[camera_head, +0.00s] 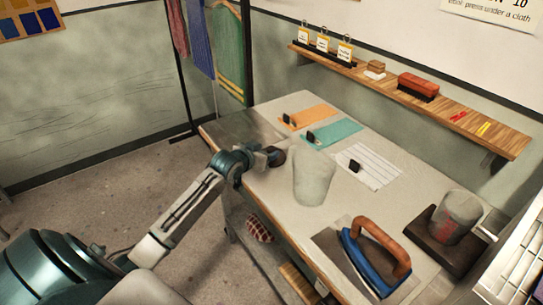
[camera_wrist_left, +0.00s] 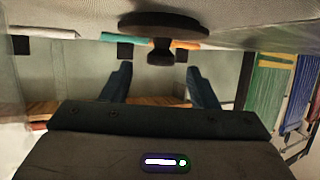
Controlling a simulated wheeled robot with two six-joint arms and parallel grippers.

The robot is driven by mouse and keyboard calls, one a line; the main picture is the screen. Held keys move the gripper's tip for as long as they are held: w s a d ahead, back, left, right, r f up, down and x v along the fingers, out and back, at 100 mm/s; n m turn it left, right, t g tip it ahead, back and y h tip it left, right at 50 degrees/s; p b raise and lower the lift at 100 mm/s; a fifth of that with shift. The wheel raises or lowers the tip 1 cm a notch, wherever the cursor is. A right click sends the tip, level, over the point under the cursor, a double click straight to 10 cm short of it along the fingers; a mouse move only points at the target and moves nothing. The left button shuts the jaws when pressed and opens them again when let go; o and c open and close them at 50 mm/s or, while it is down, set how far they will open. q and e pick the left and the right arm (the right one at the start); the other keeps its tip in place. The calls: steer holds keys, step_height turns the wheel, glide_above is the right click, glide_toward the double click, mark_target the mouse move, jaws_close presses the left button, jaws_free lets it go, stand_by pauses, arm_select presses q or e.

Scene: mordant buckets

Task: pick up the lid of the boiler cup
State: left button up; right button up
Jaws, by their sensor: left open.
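The dark round lid (camera_wrist_left: 170,21) with a knob (camera_wrist_left: 160,54) shows in the left wrist view, which is upside down. It lies on the pale table top, knob up. My left gripper (camera_wrist_left: 159,70) is open, with the knob ahead between the two fingers and nothing held. In the head view my left gripper (camera_head: 268,155) is low over the table's left side, and the dark lid (camera_head: 278,157) shows partly at its tip. A grey translucent cup (camera_head: 461,212), perhaps the boiler cup, stands on a dark base at the right. My right gripper is not in view.
A pale tapered form (camera_head: 313,178) stands just right of the gripper. An iron (camera_head: 366,262) with a brown handle is at the front. Orange, teal and white sheets (camera_head: 370,166) with small black blocks lie behind. A wall shelf (camera_head: 460,118) runs along the back.

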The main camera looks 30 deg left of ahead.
mark_target(271, 149)
arm_select(q)
steer(key=shift+p+x, duration=0.6)
steer(key=shift+x, duration=1.7)
steer(key=shift+s, duration=0.1)
steer(key=c, duration=1)
